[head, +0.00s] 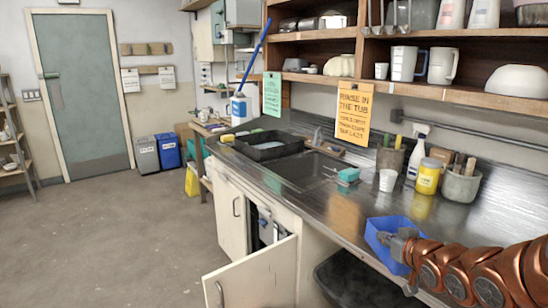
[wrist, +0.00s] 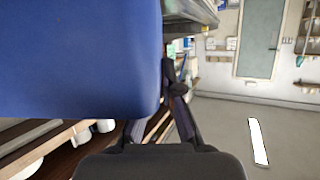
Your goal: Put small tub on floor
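The small tub (head: 377,238) is blue and open-topped. In the head view it shows at the counter's front edge on the right; whether it touches the counter cannot be told. My gripper (head: 403,244) is at the tub's right side, its fingers closed on the tub's wall. In the wrist view the tub (wrist: 80,55) fills the upper left, very near the camera, and hides part of the fingers of my gripper (wrist: 170,85). The floor (head: 120,240) is grey and bare on the left; it also shows in the wrist view (wrist: 220,130).
A steel counter (head: 330,205) with a sink holds a white cup (head: 388,180), a yellow jar (head: 428,176) and a dark tray (head: 268,145). A cabinet door (head: 255,275) stands open over the floor. A black bin (head: 360,280) is under the counter. The left floor is free.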

